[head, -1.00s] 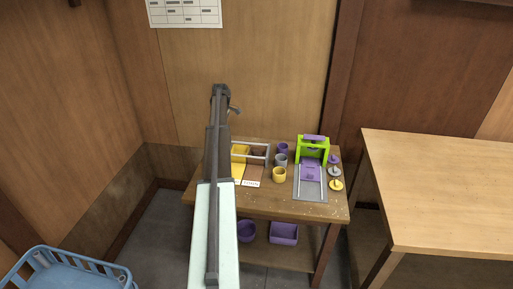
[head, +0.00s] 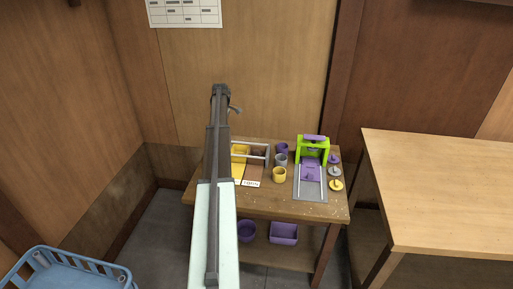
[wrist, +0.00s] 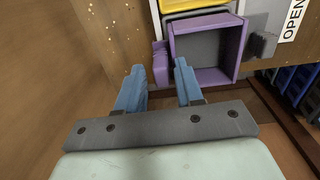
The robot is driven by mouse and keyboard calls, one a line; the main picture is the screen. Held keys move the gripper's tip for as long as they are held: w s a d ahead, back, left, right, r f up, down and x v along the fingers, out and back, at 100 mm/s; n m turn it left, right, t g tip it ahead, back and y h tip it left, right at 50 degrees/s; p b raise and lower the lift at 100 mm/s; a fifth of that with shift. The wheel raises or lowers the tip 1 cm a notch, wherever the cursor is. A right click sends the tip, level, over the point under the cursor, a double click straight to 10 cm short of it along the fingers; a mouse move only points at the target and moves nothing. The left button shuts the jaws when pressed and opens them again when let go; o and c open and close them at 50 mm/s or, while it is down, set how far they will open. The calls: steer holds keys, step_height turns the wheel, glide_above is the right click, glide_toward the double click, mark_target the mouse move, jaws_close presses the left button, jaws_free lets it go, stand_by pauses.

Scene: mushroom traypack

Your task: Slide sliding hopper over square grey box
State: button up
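In the wrist view, the sliding hopper is a purple square frame (wrist: 236,50) with a purple handle (wrist: 160,66) on its left side. A grey surface (wrist: 195,48) shows inside the frame; I cannot tell whether it is the square grey box. My gripper (wrist: 160,68) is open, with its two blue fingertips on either side of the handle and gaps visible between. I cannot tell how far the fingers reach down along it. In the head view, my arm hides the gripper and the hopper.
In the head view, the wooden table (head: 285,210) also holds cups (head: 279,175) and a green press (head: 324,147). A blue basket (head: 70,270) stands lower left.

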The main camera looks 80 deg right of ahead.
steer(key=shift+a+f, duration=0.2)
steer(key=shift+f, duration=0.3)
steer(key=shift+a+f, duration=0.2)
steer(key=shift+f, duration=0.3)
steer(key=shift+c, duration=0.2)
steer(key=shift+w+r, duration=0.1)
steer(key=shift+r, duration=0.65)
steer(key=shift+o, duration=0.4)
steer(key=shift+d+r, duration=0.1)
steer(key=shift+r, duration=0.15)
steer(key=shift+d+r, duration=0.15)
steer(key=shift+r, duration=1)
steer(key=shift+d+r, duration=0.1)
